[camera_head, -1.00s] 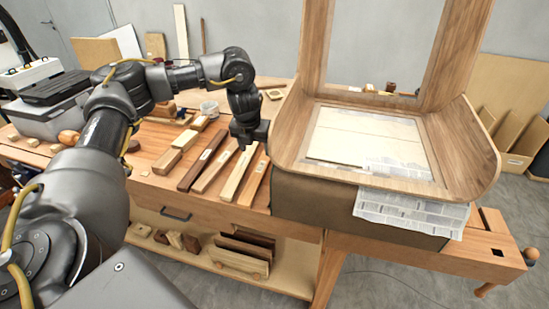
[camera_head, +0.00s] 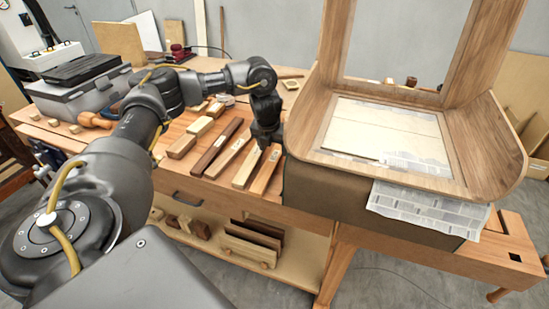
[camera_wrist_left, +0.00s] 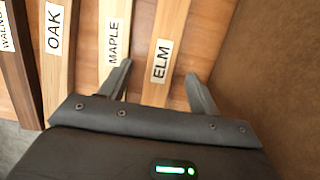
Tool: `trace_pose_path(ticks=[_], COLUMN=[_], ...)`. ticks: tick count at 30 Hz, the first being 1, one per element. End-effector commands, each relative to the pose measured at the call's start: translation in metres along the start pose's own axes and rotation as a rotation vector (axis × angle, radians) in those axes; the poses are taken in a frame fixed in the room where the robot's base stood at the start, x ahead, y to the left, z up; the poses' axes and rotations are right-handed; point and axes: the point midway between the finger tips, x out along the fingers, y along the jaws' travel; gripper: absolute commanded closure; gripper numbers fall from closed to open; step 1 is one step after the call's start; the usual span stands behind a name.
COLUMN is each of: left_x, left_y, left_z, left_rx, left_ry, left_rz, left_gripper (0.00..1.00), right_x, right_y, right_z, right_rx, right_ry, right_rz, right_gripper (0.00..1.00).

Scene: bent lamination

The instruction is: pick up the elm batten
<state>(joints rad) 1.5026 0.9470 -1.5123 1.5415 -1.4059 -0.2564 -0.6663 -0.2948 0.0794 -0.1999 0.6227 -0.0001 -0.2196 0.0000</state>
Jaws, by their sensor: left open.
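The elm batten (camera_head: 265,172) is the rightmost of a row of wooden battens on the bench in the head view. In the left wrist view the elm batten (camera_wrist_left: 179,35) shows its white ELM label, reading lengthwise. My left gripper (camera_head: 268,144) is over the far part of the batten, pointing down. In the wrist view my open left gripper (camera_wrist_left: 160,78) has one finger on each side of the elm batten, the left one by the gap to the maple batten (camera_wrist_left: 112,40). Nothing is held. How high the fingertips are is hard to tell. My right gripper is out of view.
The oak batten (camera_wrist_left: 55,60) and walnut batten (camera_head: 216,148) lie further left. A large brown block (camera_head: 330,195) under a curved wooden form (camera_head: 480,140) stands close on the right. A grey case (camera_head: 80,90) sits at the bench's left.

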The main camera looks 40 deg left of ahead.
Motion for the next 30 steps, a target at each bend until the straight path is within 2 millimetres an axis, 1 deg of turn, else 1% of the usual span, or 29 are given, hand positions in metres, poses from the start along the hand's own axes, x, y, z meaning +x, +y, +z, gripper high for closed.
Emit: trace_pose_path(ticks=[1,2,4,7,10,15,16,28,30], left_x=[0.006,0.010,0.022,0.032,0.036,0.036,0.036,0.036,0.036], left_y=[-0.001,-0.001,-0.002,-0.002,-0.002,-0.002,-0.002,-0.002,-0.002], left_z=[-0.001,-0.001,-0.002,-0.001,-0.001,-0.001,-0.001,-0.001,-0.001], left_rx=[0.000,0.000,0.000,-0.001,0.000,0.000,0.000,0.000,-0.001], left_ry=[0.005,0.005,0.005,0.003,0.002,0.001,0.001,0.001,0.000], left_rz=[0.003,0.002,0.001,0.001,0.000,0.000,0.000,0.000,0.000], left_gripper=[0.38,0.38,0.38,0.38,0.38,0.38,0.39,0.92,0.92], right_x=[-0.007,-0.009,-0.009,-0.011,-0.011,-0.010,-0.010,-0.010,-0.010], right_y=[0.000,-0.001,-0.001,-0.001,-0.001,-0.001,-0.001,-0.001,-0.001], right_z=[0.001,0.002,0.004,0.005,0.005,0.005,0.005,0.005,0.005], right_rx=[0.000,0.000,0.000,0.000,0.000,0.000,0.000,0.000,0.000], right_ry=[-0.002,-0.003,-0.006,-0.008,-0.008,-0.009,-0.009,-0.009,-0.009], right_rz=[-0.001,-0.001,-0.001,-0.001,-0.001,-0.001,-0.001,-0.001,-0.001], right_gripper=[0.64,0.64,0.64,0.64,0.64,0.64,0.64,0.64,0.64])
